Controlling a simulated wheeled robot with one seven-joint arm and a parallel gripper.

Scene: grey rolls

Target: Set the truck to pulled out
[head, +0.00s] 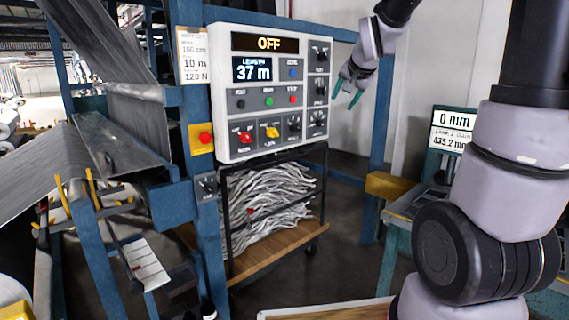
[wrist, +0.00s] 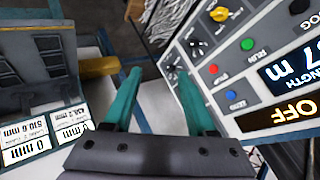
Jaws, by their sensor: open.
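The truck (head: 270,250) is a low cart with a brown wooden deck, a dark frame and castors. It stands beneath the white control panel (head: 222,100) and holds a heap of grey strands (head: 268,205). Part of its left side is hidden behind the blue post. The strands also show at the top of the wrist view (wrist: 168,20). My gripper (head: 344,97) has two green fingers, spread apart with nothing between them. It is to the right of the panel, above and apart from the truck. It also shows in the wrist view (wrist: 158,74).
The panel reads OFF and 37 m and carries several knobs and buttons. A blue post (head: 207,220) stands left of the truck. A teal bench (head: 398,232) with a 0 mm display (head: 453,121) is at right. Dark floor (head: 345,265) lies open between truck and bench.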

